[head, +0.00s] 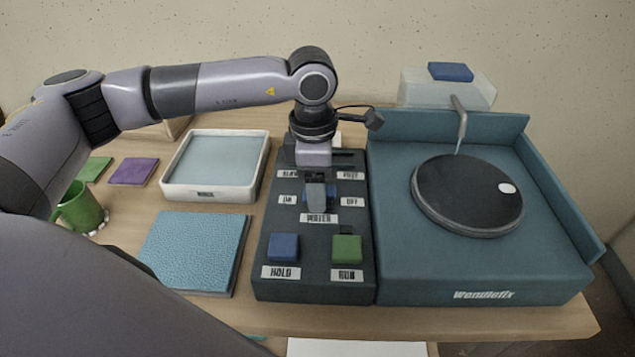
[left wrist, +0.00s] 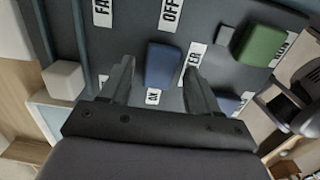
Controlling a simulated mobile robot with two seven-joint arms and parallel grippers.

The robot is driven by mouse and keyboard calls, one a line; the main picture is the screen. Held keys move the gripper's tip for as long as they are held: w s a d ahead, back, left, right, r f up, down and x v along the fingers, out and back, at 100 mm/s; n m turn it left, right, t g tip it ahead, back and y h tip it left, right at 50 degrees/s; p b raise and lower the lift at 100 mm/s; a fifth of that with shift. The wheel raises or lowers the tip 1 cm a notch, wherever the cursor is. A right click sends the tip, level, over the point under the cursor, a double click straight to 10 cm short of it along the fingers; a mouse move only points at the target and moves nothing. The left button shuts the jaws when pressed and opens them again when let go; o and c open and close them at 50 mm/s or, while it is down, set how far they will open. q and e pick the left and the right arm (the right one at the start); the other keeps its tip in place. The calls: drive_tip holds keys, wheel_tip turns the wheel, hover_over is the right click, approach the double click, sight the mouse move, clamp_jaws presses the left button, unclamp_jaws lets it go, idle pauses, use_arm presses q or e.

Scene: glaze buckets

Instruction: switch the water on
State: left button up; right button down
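The dark control panel (head: 268,235) stands mid-table. Its WATER label (head: 319,217) lies below a blue switch, with an ON label (head: 287,200) on the left and an OFF label (head: 352,201) on the right. In the left wrist view the blue switch (left wrist: 163,66) sits between the ON label (left wrist: 153,97) and the OFF label (left wrist: 170,15); which way it is set I cannot tell. My left gripper (head: 318,200) points down over it and mostly hides it in the head view. Its fingers (left wrist: 157,85) are apart, one on each side of the switch; contact is unclear. My right gripper is not in view.
A blue HOLD button (head: 283,247) and a green RUN button (head: 346,248) are at the panel's front. The wheel unit (head: 480,270) with its black disc (head: 466,195) and spout (head: 461,122) stands right. A white tray (head: 180,190), a blue textured pad (head: 197,250) and a green mug (head: 80,208) are left.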

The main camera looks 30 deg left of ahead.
use_arm(q)
wheel_tip(320, 180, up, 7)
drive_tip(key=shift+a+f, duration=0.1)
drive_tip(key=shift+a, duration=0.05)
idle(0.5)
drive_tip(key=shift+r, duration=0.25)
